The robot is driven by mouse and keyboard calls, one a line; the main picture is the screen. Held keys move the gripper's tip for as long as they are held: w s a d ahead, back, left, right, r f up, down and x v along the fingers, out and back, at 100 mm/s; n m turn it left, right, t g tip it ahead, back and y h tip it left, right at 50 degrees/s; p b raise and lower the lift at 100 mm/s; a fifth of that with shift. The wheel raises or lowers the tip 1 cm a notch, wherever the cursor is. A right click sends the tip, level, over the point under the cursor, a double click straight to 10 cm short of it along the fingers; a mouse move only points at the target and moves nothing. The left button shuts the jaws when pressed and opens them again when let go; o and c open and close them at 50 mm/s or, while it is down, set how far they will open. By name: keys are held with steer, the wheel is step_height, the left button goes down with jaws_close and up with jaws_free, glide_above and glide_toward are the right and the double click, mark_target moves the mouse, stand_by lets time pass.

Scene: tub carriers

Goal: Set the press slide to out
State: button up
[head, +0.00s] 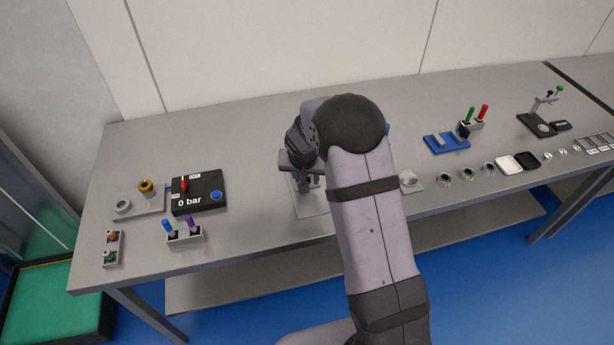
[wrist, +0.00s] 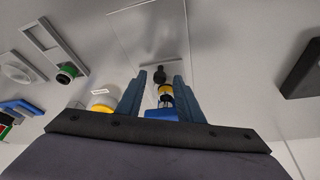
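My gripper (wrist: 160,82) has its two dark blue fingers apart. In the head view my arm covers most of my gripper (head: 305,172), which is low over a pale grey plate (head: 316,207) at the middle of the bench. In the wrist view a small black knob (wrist: 160,73) shows between the fingertips, with gaps on both sides. Below it in the picture are a yellow and black part (wrist: 165,92) and a blue block (wrist: 160,114), partly hidden by my gripper. I cannot tell for sure which part is the press slide, or its setting.
Left on the bench are a black box reading 0 bar (head: 199,191), a holder with blue and purple pegs (head: 185,237), and a plate with a gold knob (head: 146,188). Right are a blue fixture (head: 445,143) and a black stand (head: 538,125). Bare bench lies behind my arm.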

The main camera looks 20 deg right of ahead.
steer(key=shift+w+d+f, duration=0.1)
steer(key=shift+w+f, duration=0.1)
steer(key=shift+f, duration=0.45)
jaws_close()
steer(key=shift+s, duration=0.1)
steer(key=s+b, duration=0.6)
steer(key=s, duration=0.2)
steer(key=shift+s, duration=0.3)
